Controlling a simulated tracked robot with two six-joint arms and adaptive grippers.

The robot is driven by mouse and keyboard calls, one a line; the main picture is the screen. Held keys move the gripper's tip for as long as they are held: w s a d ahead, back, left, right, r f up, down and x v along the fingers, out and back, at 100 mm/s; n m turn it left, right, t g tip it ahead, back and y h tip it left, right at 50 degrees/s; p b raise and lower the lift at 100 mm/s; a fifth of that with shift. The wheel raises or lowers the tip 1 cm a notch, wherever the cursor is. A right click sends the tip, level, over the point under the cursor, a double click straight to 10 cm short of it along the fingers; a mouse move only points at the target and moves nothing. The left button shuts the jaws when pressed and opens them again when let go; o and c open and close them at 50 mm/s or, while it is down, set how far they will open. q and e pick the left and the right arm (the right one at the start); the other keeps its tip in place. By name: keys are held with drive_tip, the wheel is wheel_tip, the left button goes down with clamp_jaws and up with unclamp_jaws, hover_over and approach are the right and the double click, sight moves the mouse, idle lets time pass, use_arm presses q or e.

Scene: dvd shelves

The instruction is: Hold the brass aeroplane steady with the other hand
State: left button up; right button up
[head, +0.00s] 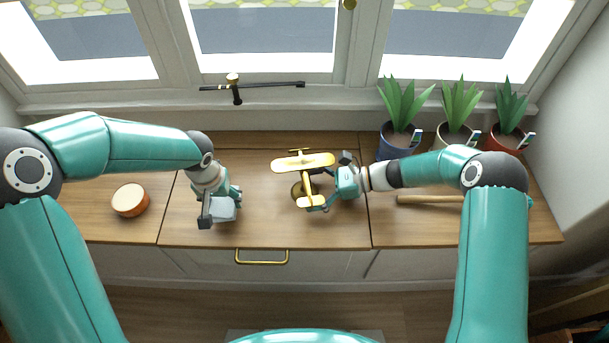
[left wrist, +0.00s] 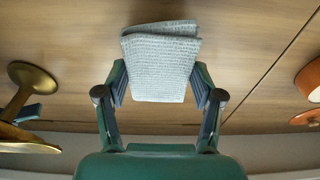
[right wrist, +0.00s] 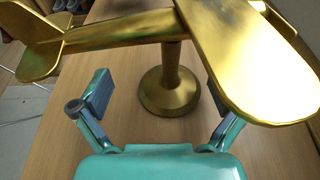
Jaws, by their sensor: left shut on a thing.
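The brass aeroplane (head: 306,160) stands on its round-based stand in the middle of the wooden counter. In the right wrist view its body and wing (right wrist: 245,60) cross above my right gripper (right wrist: 158,93). That gripper is open, with the stand (right wrist: 170,85) just ahead, between the lines of its two fingers; I see no contact. In the head view my right gripper (head: 328,184) is at the aeroplane's right side. My left gripper (head: 221,203) is shut on a folded grey cloth (left wrist: 162,60), left of the aeroplane.
An orange-sided round object (head: 130,200) sits at the counter's left. Several potted plants, one in a blue pot (head: 397,143), stand at the back right. A wooden rod (head: 428,199) lies behind my right forearm.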

clamp_jaws()
drive_tip(key=c, duration=1)
unclamp_jaws()
drive_tip(key=v, duration=1.2)
